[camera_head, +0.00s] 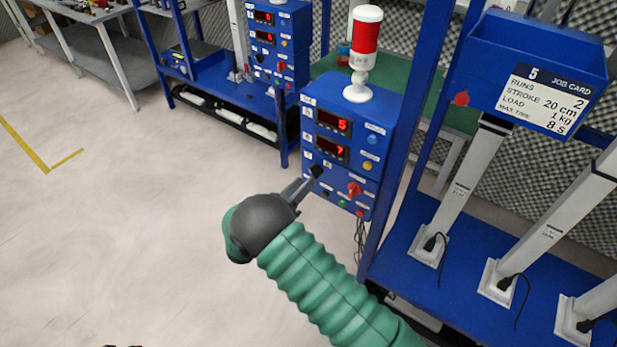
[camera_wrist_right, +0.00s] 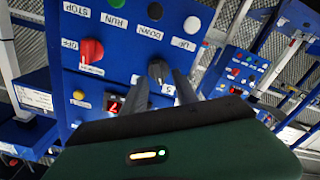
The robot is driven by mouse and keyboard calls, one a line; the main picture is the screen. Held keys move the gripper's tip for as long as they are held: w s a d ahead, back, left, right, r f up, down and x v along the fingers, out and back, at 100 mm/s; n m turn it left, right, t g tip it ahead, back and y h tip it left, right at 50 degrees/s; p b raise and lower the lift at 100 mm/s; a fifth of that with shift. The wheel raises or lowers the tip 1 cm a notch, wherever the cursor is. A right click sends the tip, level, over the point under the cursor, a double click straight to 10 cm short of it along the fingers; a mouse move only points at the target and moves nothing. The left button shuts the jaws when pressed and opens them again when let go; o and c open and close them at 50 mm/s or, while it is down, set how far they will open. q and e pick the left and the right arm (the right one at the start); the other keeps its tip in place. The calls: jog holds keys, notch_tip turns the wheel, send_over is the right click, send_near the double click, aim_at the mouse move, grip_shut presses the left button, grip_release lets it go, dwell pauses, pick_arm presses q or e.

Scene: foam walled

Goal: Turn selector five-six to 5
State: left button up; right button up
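A blue control box (camera_head: 345,140) carries two red displays, the upper reading 5 and the lower what looks like 7. A black selector knob (camera_wrist_right: 158,70) is on its face, with a label that seems to read 5 beside it; it also shows in the head view (camera_head: 317,171). My right gripper (camera_head: 307,182) is at this knob. In the wrist view its two dark fingers (camera_wrist_right: 160,88) stand apart, on either side of the knob. I cannot tell whether they touch it. My left gripper is not recognisable in view.
A red knob (camera_head: 354,190) sits right of the black one, under blue and yellow buttons. A red-and-white lamp (camera_head: 365,50) stands on the box. A blue post (camera_head: 400,130) and a bench (camera_head: 440,290) with white columns are at right. Open floor lies left.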

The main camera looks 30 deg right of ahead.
jog(key=v, duration=1.2)
jog(key=shift+a, duration=0.35)
